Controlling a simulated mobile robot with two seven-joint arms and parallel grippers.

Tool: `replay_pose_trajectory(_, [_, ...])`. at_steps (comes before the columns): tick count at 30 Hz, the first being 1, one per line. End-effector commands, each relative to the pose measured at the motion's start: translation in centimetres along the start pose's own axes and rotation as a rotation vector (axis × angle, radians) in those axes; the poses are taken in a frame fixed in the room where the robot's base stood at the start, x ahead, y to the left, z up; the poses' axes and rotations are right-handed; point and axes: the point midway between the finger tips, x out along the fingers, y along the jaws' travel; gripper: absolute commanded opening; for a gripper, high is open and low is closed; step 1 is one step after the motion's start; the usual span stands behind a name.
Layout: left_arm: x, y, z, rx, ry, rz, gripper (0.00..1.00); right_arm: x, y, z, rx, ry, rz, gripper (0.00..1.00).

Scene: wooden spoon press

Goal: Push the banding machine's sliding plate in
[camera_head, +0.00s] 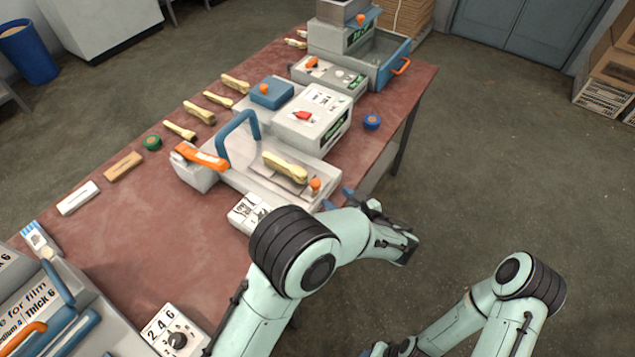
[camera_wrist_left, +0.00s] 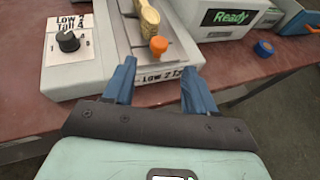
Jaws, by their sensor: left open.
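The banding machine (camera_head: 222,185) is a light grey unit with a blue arched handle and an orange lever. Its sliding plate (camera_head: 272,181) carries a bundle of wooden spoons (camera_head: 285,166) and has an orange knob (camera_head: 315,184) at its near end. The knob (camera_wrist_left: 158,46) also shows in the left wrist view, with part of the plate (camera_wrist_left: 178,48) around it. My left gripper (camera_head: 338,199) is open at the near end of the machine. In the wrist view its blue fingers (camera_wrist_left: 158,88) stand apart, with the knob beyond and between them. Only part of my right gripper (camera_head: 390,349) shows at the bottom edge.
A dial box (camera_wrist_left: 68,42) stands left of the plate. A white box labelled Ready (camera_head: 312,118) stands behind it, with a blue tape roll (camera_head: 372,121) to its right. Wooden pieces (camera_head: 180,131) line the table's far side. Floor (camera_head: 500,170) lies open at right.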

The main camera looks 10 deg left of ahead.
Motion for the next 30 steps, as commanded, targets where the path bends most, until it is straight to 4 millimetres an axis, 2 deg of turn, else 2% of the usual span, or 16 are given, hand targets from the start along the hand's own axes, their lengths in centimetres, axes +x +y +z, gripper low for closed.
replay_pose_trajectory(1, [1.3, 0.1, 0.1, 0.000, -0.001, 0.006, 0.56, -0.3, -0.1, -0.1, -0.001, 0.002, -0.001, 0.51])
replay_pose_trajectory(6, [5.0, 0.1, 0.1, -0.001, 0.000, 0.006, 0.56, -0.8, -0.4, -0.4, -0.002, 0.006, -0.002, 0.51])
replay_pose_trajectory(12, [8.4, 0.1, 0.1, -0.001, 0.002, 0.003, 0.56, -1.3, -0.8, -0.7, -0.004, 0.010, -0.004, 0.51])
replay_pose_trajectory(18, [9.9, 0.0, 0.0, -0.002, 0.002, 0.002, 0.56, -1.6, -0.9, -0.9, -0.005, 0.012, -0.005, 0.51])
replay_pose_trajectory(27, [10.2, 0.1, -0.1, -0.001, 0.003, 0.001, 0.56, -1.6, -0.9, -0.8, -0.005, 0.012, -0.004, 0.51])
replay_pose_trajectory(29, [10.2, 0.1, -0.1, -0.001, 0.003, 0.001, 0.40, -1.6, -0.9, -0.8, -0.005, 0.012, -0.004, 0.51])
replay_pose_trajectory(30, [10.2, 0.1, -0.1, -0.001, 0.003, 0.001, 0.27, -1.6, -0.9, -0.8, -0.005, 0.012, -0.004, 0.51])
